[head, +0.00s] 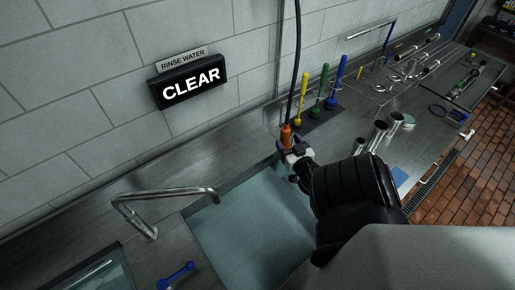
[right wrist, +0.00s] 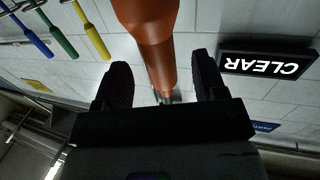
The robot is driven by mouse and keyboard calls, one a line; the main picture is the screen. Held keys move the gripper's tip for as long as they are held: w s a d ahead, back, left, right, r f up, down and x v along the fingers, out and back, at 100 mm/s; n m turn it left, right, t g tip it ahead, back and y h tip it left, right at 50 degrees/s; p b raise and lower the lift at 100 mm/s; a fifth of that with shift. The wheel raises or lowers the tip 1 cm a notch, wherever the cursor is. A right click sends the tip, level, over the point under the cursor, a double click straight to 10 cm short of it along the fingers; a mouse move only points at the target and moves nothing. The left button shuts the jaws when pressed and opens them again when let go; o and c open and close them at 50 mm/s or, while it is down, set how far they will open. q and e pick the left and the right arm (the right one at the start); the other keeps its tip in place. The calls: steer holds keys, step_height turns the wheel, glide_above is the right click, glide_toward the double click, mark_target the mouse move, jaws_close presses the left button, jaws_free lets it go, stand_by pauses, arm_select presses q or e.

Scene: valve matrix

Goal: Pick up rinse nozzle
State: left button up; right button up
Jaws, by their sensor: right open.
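The rinse nozzle (head: 287,135) is orange and hangs upright from a black hose (head: 291,70) above the back right corner of the water-filled sink. My right gripper (head: 290,148) is at the nozzle, reaching in from the lower right. In the right wrist view, the orange nozzle (right wrist: 150,45) fills the top middle. The two dark fingers of my right gripper (right wrist: 164,85) are spread, one on each side of the nozzle's narrower end, with gaps visible. The left gripper does not show in either view.
A sink (head: 245,235) holds water below my right arm. A bent metal faucet (head: 165,195) stands at its left. Yellow, green and blue brushes (head: 331,90) stand behind to the right. A lit CLEAR sign (head: 190,84) hangs on the wall. Metal cups (head: 377,135) stand on the right counter.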

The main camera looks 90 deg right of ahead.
steer(key=shift+p+x, duration=0.3)
steer(key=shift+x, duration=2.2)
steer(key=shift+f, duration=0.1)
steer(key=shift+c, duration=0.5)
steer(key=c, duration=0.9)
